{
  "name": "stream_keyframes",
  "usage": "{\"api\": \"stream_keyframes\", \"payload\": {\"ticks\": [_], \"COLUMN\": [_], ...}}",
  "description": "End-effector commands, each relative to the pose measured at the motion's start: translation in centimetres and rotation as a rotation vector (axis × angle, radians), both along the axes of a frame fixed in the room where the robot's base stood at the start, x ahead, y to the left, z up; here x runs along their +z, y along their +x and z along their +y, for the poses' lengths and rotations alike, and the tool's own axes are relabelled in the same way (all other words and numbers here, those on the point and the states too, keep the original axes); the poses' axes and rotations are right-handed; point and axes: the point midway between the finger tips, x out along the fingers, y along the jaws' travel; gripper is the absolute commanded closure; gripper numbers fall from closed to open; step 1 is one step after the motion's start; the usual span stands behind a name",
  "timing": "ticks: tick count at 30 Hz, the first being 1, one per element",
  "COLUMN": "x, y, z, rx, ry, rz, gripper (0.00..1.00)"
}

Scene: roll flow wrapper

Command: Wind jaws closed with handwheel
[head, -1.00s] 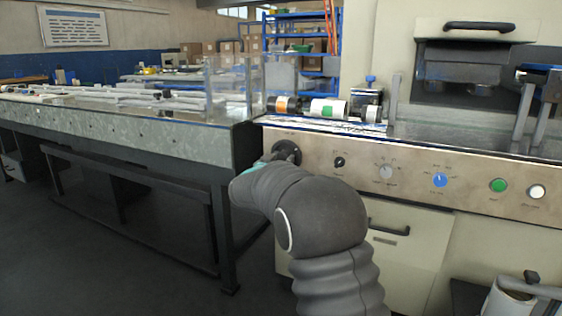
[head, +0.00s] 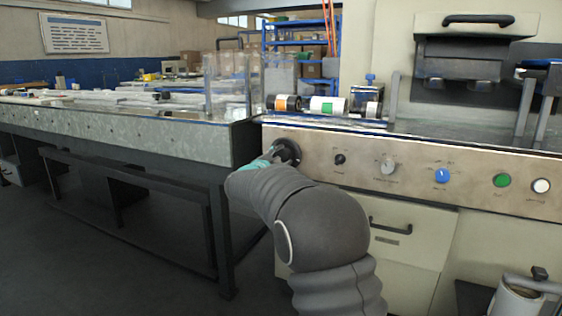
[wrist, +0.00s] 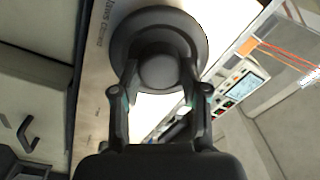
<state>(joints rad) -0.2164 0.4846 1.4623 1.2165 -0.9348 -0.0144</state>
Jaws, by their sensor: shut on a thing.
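The black handwheel (head: 287,152) is on the left end of the machine's front panel (head: 320,165). In the wrist view it is a dark round disc (wrist: 190,28) with a rounded hub or knob (wrist: 159,68) at its middle. My gripper (wrist: 160,85) is shut on the handwheel, one finger on each side of the knob. In the head view my grey arm covers the gripper's back and part of the panel below the wheel. The jaws that the wheel moves cannot be made out.
Right of the wheel the panel holds a small black knob (head: 339,159), a grey knob (head: 387,167), a blue knob (head: 441,175), a green button (head: 501,180) and a white button (head: 540,185). Rolls (head: 328,105) lie above. A long bench (head: 120,119) adjoins at left.

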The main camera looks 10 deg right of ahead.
Motion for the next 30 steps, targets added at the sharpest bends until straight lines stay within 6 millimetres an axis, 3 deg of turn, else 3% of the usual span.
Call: {"api": "stream_keyframes", "payload": {"ticks": [30], "x": [-0.18], "y": [0.09], "z": [0.16], "rx": [0.003], "ry": [0.776], "rz": [-0.563], "gripper": [0.9]}}
